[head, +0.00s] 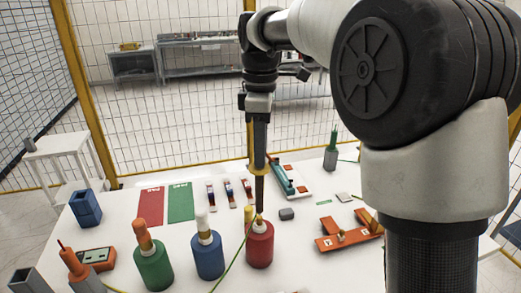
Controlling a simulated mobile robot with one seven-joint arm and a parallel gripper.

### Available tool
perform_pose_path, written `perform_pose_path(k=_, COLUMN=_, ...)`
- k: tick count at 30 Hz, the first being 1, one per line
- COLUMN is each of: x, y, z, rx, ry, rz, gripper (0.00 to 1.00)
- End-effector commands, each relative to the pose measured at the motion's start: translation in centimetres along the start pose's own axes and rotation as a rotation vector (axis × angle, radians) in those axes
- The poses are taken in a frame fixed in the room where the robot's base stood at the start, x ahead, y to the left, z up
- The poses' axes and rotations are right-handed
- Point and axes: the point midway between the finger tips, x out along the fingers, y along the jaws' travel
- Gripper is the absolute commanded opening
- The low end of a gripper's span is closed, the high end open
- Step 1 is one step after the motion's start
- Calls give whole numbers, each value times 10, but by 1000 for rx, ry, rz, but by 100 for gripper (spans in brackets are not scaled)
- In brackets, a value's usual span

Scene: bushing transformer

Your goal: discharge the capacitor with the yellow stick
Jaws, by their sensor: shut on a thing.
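My gripper (258,108) hangs above the middle of the white table and is shut on a long upright stick. A yellow piece (249,214) stands beside that top, and a yellow-green cable (228,267) runs down from there. I cannot tell which part is the capacitor. A teal part on a white base (283,178) lies behind.
Blue (208,259) and green (152,266) cylinders stand left of the red one. An orange meter (97,258), an empty blue holder (86,209) and orange flat pieces (348,236) lie around. A grey holder with a green stick (331,155) stands behind right. Mesh fencing encloses the back.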

Motion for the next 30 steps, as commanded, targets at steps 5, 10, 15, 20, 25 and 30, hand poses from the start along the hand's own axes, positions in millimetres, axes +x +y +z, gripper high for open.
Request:
perform_pose_path(k=5, x=2, y=0, z=0, rx=0, ry=0, rz=1, gripper=0)
perform_pose_path(k=10, x=4, y=0, z=0, rx=0, ry=0, rz=0, gripper=0)
perform_pose_path(k=15, x=6, y=0, z=0, rx=0, ry=0, rz=0, gripper=0)
perform_pose_path(k=20, x=8, y=0, z=0, rx=0, ry=0, rz=0, gripper=0)
perform_pose_path(k=25, x=8, y=0, z=0, rx=0, ry=0, rz=0, gripper=0)
perform_pose_path(k=30, x=8, y=0, z=0, rx=0, ry=0, rz=0, gripper=0)
